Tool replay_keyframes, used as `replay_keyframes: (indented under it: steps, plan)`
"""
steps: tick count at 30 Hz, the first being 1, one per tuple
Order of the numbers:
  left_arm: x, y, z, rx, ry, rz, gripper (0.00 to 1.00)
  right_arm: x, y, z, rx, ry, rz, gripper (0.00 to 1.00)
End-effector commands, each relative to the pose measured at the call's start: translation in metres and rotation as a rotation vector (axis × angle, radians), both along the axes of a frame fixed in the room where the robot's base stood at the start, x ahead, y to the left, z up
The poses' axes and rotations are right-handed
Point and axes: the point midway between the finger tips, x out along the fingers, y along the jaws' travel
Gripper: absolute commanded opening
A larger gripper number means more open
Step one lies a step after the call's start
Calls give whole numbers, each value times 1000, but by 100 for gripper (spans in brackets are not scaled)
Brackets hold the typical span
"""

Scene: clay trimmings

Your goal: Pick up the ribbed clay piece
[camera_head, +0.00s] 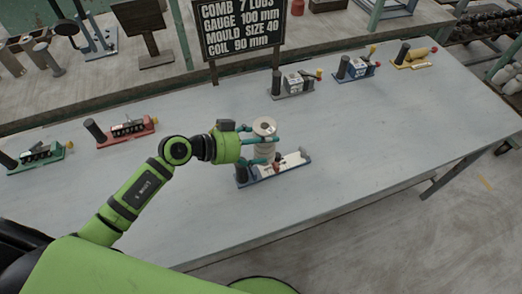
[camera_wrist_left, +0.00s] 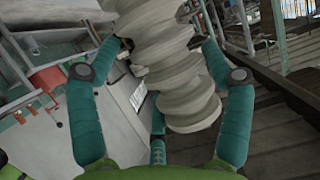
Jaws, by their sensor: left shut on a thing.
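The ribbed clay piece (camera_wrist_left: 165,55) is a pale, thick stack of coils that fills the upper middle of the left wrist view. In the head view the clay piece (camera_head: 264,128) stands about upright, with a hole in its round top. My left gripper (camera_head: 266,145) is shut on it, with teal fingers on either side. The left gripper also shows in the wrist view (camera_wrist_left: 160,75). The piece is over a blue-edged board (camera_head: 242,181) with a white plate. Whether its lower end touches the board is hidden. My right gripper is not in view.
Similar small boards, green (camera_head: 52,160), red (camera_head: 127,131), grey (camera_head: 291,84), blue (camera_head: 357,68) and yellow (camera_head: 414,58), stand along the grey table (camera_head: 370,150). A black sign (camera_head: 242,25) stands behind. The table's front right is clear.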

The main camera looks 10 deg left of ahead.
Motion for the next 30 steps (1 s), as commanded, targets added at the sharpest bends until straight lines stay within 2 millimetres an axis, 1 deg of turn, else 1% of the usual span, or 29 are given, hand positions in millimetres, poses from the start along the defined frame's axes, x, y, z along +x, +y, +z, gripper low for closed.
replay_keyframes:
  steps: [1, 5, 6, 12, 15, 18, 21, 25, 30]
  plan:
    - [1, 0, 20, 0, -11, -2, 21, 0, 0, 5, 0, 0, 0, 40]
    - [1, 0, 58, -1, -14, -1, 21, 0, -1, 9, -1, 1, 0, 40]
    - [1, 0, 71, -1, -16, -1, 21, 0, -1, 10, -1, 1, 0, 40]
    - [1, 0, 127, 0, -16, 0, 21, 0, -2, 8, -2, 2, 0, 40]
    - [1, 1, 150, 0, -15, 1, 21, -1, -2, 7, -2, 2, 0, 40]
    - [1, 0, 169, -1, -13, 0, 21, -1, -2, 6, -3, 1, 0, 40]
    - [1, 0, 183, -2, -11, 1, 21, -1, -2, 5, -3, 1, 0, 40]
    - [1, 1, 195, -2, -7, 1, 21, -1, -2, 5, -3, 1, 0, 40]
    - [0, 0, 200, -2, -4, 1, 21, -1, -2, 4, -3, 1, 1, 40]
